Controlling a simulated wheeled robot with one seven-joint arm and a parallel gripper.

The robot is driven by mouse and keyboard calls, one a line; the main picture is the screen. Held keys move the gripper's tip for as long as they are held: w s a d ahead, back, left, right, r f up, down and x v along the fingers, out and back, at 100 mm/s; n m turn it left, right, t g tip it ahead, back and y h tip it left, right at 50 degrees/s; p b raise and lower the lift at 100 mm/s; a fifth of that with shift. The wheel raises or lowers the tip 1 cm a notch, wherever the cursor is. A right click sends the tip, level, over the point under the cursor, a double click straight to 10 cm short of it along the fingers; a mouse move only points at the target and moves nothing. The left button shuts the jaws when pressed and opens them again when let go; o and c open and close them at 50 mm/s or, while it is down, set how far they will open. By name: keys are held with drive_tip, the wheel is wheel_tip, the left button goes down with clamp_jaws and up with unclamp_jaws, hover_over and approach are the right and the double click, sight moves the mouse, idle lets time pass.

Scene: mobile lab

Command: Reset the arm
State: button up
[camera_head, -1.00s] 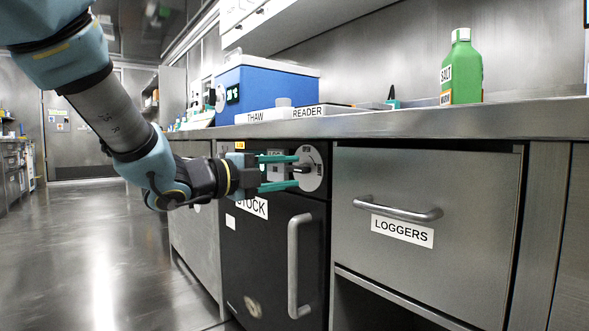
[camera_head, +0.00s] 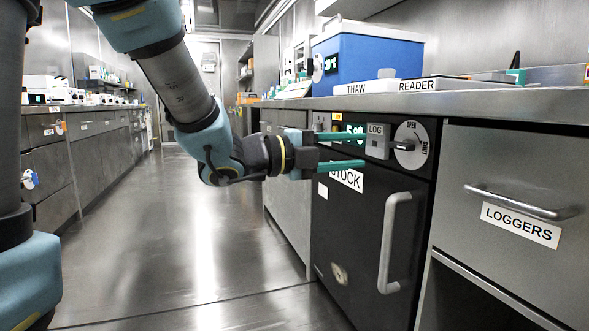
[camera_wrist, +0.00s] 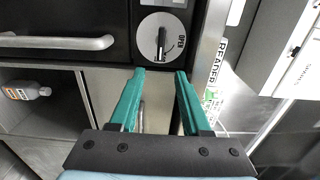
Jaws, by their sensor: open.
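My gripper (camera_head: 365,150) has two green fingers, spread apart with nothing between them. In the head view it is in front of the upper part of the black STOCK unit (camera_head: 345,245), left of its round dial (camera_head: 411,145). My arm reaches down to it from the upper left. In the wrist view my gripper (camera_wrist: 160,73) is open, and the dial (camera_wrist: 162,38) with its dark lever lies ahead of the fingertips. The fingers look apart from the dial.
The STOCK door handle (camera_head: 393,243) stands out below the dial. The LOGGERS drawer (camera_head: 520,185) is shut at the right. A blue box (camera_head: 365,68) and the THAW and READER trays stand on the counter (camera_head: 480,101) above. The aisle floor (camera_head: 200,240) is clear at the left.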

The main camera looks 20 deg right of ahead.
drive_tip(key=w+a+f+n+t+y+p, duration=0.1)
drive_tip(key=w+a+n+t+y+p, duration=0.1)
drive_tip(key=w+a+n+t, duration=0.25)
drive_tip(key=w+a+f+n+t+y+p, duration=0.1)
drive_tip(key=w+a+n+t+y, duration=0.15)
drive_tip(key=w+n, duration=0.35)
drive_tip(key=w+a+f+n+t+y+p, duration=0.25)
drive_tip(key=w+a+n+y, duration=0.2)
drive_tip(key=a, duration=0.25)
drive_tip(key=w+a+f+n+t+y+p, duration=0.1)
drive_tip(key=w+a+f+n+y+p, duration=0.2)
drive_tip(key=a+n, duration=0.35)
drive_tip(key=s+a+f+n+g+y+p, duration=0.1)
drive_tip(key=s+a+f+n+g+y, duration=0.2)
drive_tip(key=a+n, duration=0.5)
drive_tip(key=s+a+f+n+g+y+p, duration=0.3)
drive_tip(key=s+a+n+g, duration=0.3)
drive_tip(key=s+a, duration=0.4)
wheel_tip(320, 180, up, 38)
drive_tip(key=t+p, duration=0.1)
drive_tip(key=p, duration=3.6)
drive_tip(key=shift+d+p, duration=0.35)
drive_tip(key=shift+p, duration=0.05)
